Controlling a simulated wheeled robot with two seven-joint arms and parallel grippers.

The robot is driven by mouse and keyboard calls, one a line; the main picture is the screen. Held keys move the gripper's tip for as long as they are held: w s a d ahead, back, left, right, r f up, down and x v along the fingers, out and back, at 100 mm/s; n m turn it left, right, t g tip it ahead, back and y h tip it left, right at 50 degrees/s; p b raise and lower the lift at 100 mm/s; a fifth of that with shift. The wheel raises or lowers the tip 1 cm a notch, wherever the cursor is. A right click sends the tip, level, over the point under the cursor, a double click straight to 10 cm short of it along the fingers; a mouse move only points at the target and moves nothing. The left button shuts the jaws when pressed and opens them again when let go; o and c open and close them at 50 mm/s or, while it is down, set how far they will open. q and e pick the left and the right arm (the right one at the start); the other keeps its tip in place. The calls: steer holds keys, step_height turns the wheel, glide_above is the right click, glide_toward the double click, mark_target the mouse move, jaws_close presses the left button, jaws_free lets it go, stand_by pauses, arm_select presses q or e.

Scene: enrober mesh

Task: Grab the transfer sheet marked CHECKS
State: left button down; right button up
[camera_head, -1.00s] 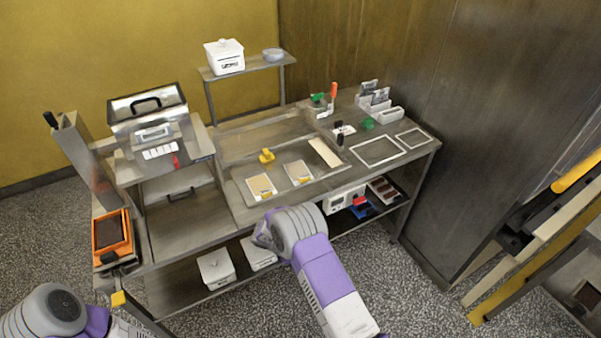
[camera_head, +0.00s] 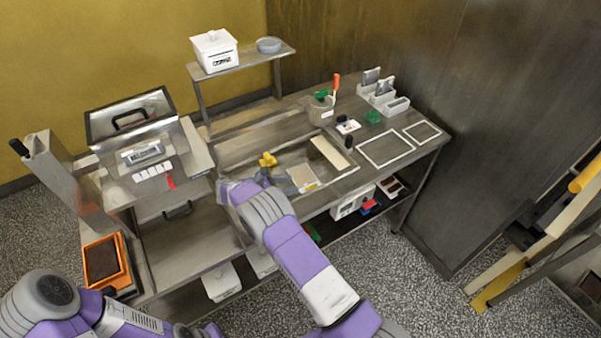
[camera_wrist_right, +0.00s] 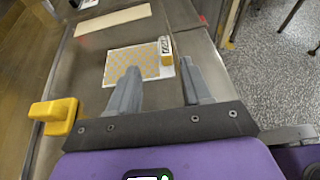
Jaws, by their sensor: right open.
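A transfer sheet with a yellow check pattern (camera_wrist_right: 130,64) lies flat on the bench in the right wrist view. It has a small label block with dark marks at one edge, too small to read. The same sheet (camera_head: 302,179) shows pale in the head view. My right gripper (camera_wrist_right: 160,69) is open and empty, its fingers pointing toward the sheet from the near side, with the label end roughly between them. In the head view my right gripper (camera_head: 264,180) is left of the sheet and hides the bench below it. My left arm is at the lower left; its gripper is out of view.
A yellow knobbed piece (camera_head: 268,160) stands just behind my right gripper; it also shows in the wrist view (camera_wrist_right: 56,114). A cream strip (camera_head: 329,152) lies beyond the sheet. White frames (camera_head: 386,149), a pot (camera_head: 321,112) and a rack (camera_head: 383,98) stand farther right.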

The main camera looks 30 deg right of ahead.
mark_target(310, 183)
steer(key=x, duration=0.4)
steer(key=s+x, duration=0.1)
steer(key=x, duration=0.2)
steer(key=shift+r+p, duration=0.1)
steer(key=shift+p, duration=0.3)
steer(key=shift+w, duration=0.1)
jaws_close()
